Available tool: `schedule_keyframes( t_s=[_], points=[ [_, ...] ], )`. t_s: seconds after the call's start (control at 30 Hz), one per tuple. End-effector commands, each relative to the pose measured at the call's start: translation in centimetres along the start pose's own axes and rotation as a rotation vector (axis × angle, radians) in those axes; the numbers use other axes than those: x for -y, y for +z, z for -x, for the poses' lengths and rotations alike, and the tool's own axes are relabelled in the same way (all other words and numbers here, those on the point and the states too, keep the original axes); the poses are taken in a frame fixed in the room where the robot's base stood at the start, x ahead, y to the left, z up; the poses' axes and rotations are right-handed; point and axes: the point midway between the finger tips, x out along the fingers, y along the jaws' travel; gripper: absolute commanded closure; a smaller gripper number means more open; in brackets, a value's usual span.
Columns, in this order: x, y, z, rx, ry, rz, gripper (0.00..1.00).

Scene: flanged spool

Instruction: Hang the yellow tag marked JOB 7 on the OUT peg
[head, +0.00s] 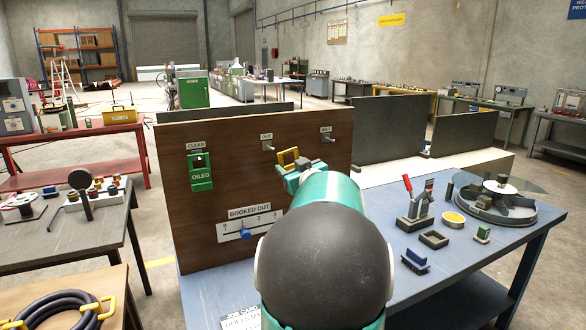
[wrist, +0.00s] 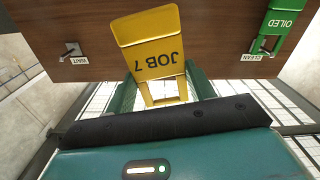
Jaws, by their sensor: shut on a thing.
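My gripper (head: 299,175) is shut on the yellow tag (head: 281,159) and holds it up in front of the brown board. In the wrist view the tag (wrist: 150,28) reads JOB 7 upside down, between the two teal fingers. The OUT peg (head: 268,148) is a small metal peg under its label in the head view. It looks bare, and the tag is to its right and slightly lower, apart from it in that view. In the wrist view I cannot see the OUT peg; the tag covers the board's middle.
A green OILED tag (head: 201,172) hangs on the CLEAN peg at left. The WAIT peg (head: 327,139) is bare at right. A BOOKED OUT slider (head: 246,233) is low on the board (head: 175,225). The blue bench (head: 370,235) holds a red-handled stand and a round fixture at right.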

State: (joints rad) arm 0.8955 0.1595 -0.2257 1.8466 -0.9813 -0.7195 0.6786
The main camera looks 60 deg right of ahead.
Motion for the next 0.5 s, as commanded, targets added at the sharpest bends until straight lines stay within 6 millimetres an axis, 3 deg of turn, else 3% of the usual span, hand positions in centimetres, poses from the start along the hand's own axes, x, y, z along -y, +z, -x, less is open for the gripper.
schedule_keyframes(
  t_s=[0.5],
  points=[
    [-0.3,0.2,-1.8,-0.001,-0.002,0.003,0.68]
  ],
)
